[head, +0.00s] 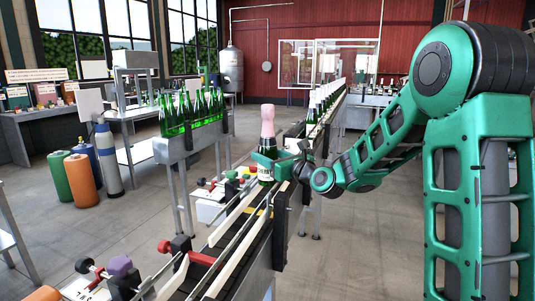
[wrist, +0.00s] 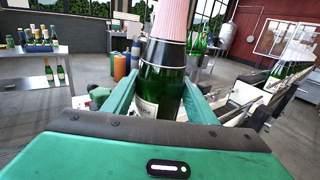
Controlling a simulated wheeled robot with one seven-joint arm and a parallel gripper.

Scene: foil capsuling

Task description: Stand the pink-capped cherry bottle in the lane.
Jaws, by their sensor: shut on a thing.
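The cherry bottle is dark green with a tall pink cap (head: 267,121) and a pale label, and it stands upright. My gripper (head: 266,161) is shut around its body from the right. In the wrist view the bottle (wrist: 162,78) sits between the two green fingers, its pink cap cut off by the top edge. The lane (head: 232,243) is a conveyor between pale guide rails, running from the near edge away to the back. The bottle is over or in its far part; its base is partly hidden, so I cannot tell whether it touches the belt.
Green bottles (head: 196,110) stand in a row on a raised conveyor to the left. More foil-topped bottles (head: 322,102) line a conveyor behind. A red-and-black clamp (head: 177,248) sits at the lane's near left side. Gas cylinders (head: 107,160) stand on the floor at left.

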